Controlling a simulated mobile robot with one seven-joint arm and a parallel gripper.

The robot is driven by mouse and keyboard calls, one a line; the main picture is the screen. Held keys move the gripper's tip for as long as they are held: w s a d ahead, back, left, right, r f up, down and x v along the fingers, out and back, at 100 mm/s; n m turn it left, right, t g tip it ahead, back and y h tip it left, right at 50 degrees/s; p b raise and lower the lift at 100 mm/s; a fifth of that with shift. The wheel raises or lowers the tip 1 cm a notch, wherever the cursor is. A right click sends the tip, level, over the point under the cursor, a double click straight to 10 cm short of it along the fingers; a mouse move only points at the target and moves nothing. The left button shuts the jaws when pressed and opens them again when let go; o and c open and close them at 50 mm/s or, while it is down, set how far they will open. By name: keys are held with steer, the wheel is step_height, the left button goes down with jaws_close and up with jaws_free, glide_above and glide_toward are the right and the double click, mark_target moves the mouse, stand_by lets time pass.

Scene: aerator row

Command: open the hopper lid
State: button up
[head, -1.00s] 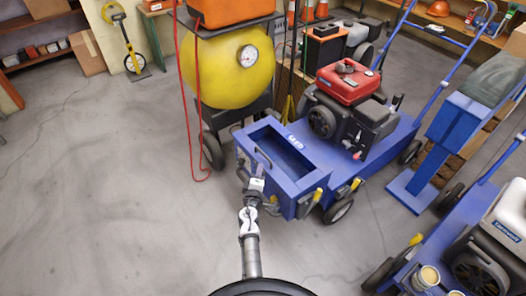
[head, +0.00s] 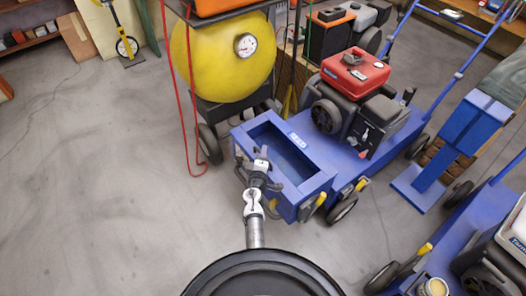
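The blue hopper (head: 318,184) is the box at the front end of a blue aerator with a red-topped engine. Its top shows a rectangular recess with a raised rim and a small pale label at the back. I cannot tell whether the recess floor is a lid or the inside. My gripper (head: 262,154) is at the hopper's near left rim, with its tips over the recess edge. The gripper and wrist cover part of that rim, and no lid handle shows clearly. The fingers are too small to tell whether they are open or shut on something.
A yellow tank (head: 215,60) with a gauge and a hanging red hose (head: 186,120) stands behind the hopper on the left. A second blue machine (head: 440,255) is at the lower right, and a blue stand (head: 432,176) at the right. Floor on the left is clear.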

jaws_close()
steer(key=shift+r, duration=0.1)
stand_by(0.4)
